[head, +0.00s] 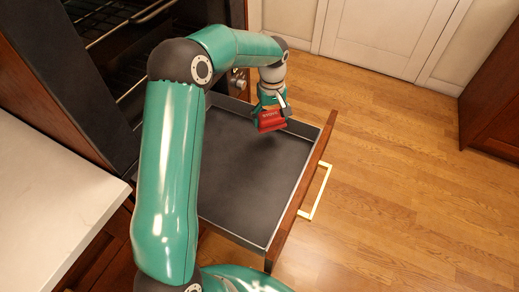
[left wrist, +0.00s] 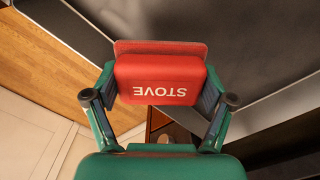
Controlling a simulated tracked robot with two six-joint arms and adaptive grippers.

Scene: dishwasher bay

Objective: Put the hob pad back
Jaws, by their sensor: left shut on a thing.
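The hob pad (head: 270,121) is a red block with white lettering in the head view. In the left wrist view the pad (left wrist: 160,75) reads STOVE, upside down, with a thin flat red part along its far edge. My left gripper (head: 271,108) is shut on the pad, one finger on each side. It holds the pad over the far right corner of an open drawer (head: 245,190). Whether the pad touches the drawer's floor or wall cannot be told. My right gripper is not in view.
The drawer is pulled out, with a bare dark floor and a brass handle (head: 316,192) on its wooden front. An open oven (head: 125,45) with wire racks stands behind my arm. A pale counter (head: 50,205) is at left. Wooden floor (head: 400,190) is clear at right.

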